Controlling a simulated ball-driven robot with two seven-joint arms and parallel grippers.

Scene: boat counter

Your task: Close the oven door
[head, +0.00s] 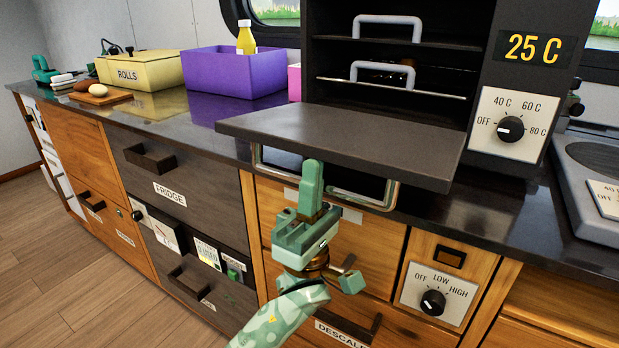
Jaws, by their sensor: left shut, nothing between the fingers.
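The oven (480,95) stands on the counter, a black box with two shelves inside and a "25 C" display. Its door (345,140) is hinged at the bottom and hangs open, about level, sticking out past the counter's front edge. A metal handle (375,204) shows below the door. My left gripper (312,180) is green, shut and empty. It points up in front of the drawers, with its tips just under the door's front edge; I cannot tell whether they touch it. My right gripper is not in view.
A purple box (228,75) with a yellow bottle (245,38) and a yellow "ROLLS" box (140,70) stand left of the oven. A hob (590,175) is at the right. Drawers, including the "FRIDGE" drawer (185,190), line the counter front; open floor lies at lower left.

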